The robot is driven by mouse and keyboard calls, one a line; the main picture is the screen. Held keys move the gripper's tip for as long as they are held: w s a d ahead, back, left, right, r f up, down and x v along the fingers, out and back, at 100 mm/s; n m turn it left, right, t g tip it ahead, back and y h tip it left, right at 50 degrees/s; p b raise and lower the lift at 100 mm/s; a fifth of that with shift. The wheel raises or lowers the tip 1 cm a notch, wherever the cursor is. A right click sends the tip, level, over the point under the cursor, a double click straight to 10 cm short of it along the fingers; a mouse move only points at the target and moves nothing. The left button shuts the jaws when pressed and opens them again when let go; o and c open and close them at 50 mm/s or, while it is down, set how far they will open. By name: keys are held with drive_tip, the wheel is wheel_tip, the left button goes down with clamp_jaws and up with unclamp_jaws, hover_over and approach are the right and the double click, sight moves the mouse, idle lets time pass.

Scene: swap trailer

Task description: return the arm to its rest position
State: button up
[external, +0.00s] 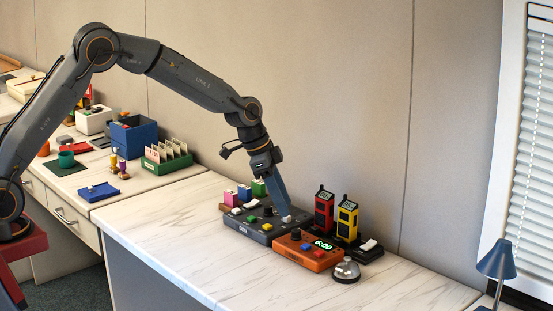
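My arm (190,79) arches from the left over the marble-topped counter. My gripper (284,214) points down at the right end of a dark grey control box (247,228). Its fingers look close together, but the view is too small to tell whether they are open or shut. The fingertips are near a small light-coloured knob or button on the box; I cannot tell whether they touch it.
A left desk holds a blue bin (134,137) and a green card holder (166,162). The counter's front left (160,235) is clear.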

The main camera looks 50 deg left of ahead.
drive_tip(key=s+a+n+g+y, duration=0.15)
drive_tip(key=s+a+n, duration=0.25)
drive_tip(key=s+a, duration=1.05)
drive_tip(key=s+a+f+n, duration=0.1)
drive_tip(key=s+a+n, duration=0.1)
drive_tip(key=s+a, duration=0.2)
drive_tip(key=s+a+f+n+g+y, duration=0.1)
drive_tip(key=s+a, duration=0.3)
drive_tip(key=s, duration=0.7)
drive_tip(key=s+a+n, duration=0.2)
drive_tip(key=s+a, duration=0.2)
drive_tip(key=s, duration=0.4)
drive_tip(key=shift+f+n+y, duration=0.3)
drive_tip(key=shift+f+y, duration=0.05)
drive_tip(key=shift+f, duration=0.05)
drive_tip(key=shift+g, duration=0.25)
